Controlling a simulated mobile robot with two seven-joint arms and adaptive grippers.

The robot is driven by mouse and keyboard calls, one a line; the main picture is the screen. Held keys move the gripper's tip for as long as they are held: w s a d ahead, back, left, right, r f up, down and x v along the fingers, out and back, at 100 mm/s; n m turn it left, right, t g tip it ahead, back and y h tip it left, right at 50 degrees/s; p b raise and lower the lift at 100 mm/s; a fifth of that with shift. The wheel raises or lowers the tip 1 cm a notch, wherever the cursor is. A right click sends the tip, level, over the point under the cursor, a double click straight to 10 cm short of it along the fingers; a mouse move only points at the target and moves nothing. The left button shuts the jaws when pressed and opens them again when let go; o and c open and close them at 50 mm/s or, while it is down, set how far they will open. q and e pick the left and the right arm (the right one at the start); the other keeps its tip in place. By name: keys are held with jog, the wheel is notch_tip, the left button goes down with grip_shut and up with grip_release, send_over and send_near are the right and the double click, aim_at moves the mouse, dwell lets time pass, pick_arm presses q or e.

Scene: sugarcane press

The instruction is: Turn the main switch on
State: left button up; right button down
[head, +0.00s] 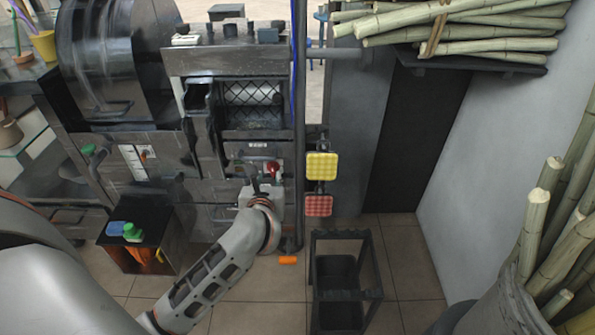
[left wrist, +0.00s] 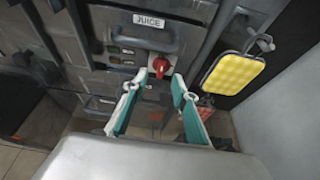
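The main switch appears to be the red knob (head: 272,168) on the front of the dark metal press (head: 228,62). In the left wrist view the red knob (left wrist: 159,66) sits on a pale plate below a panel labelled JUICE (left wrist: 149,21). My left gripper (head: 265,183) is in front of the press, just below the knob. In the left wrist view my left gripper (left wrist: 156,84) is open, with teal-lined fingers apart and the knob between and beyond their tips. I cannot tell whether the fingers touch it. My right gripper is not in view.
Yellow (head: 321,166) and red (head: 318,205) pads hang right of the switch, beside a vertical pole (head: 299,110). A dark bin frame (head: 345,240) stands on the floor. A dark box (head: 143,247) stands left of my arm. Cane stalks (head: 460,22) lie on a shelf.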

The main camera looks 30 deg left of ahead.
aim_at(272, 169)
pick_arm(q)
jog(key=x, duration=0.2)
jog(key=b+x, duration=0.1)
jog(key=x, duration=0.1)
jog(key=shift+w+f, duration=0.25)
jog(key=shift+f, duration=0.15)
jog(key=shift+b+x, duration=0.35)
jog(key=shift+x, duration=0.7)
jog(key=shift+w+a, duration=0.1)
jog(key=shift+w, duration=0.25)
jog(key=shift+w+a, duration=0.1)
jog(key=shift+w, duration=0.1)
grip_shut()
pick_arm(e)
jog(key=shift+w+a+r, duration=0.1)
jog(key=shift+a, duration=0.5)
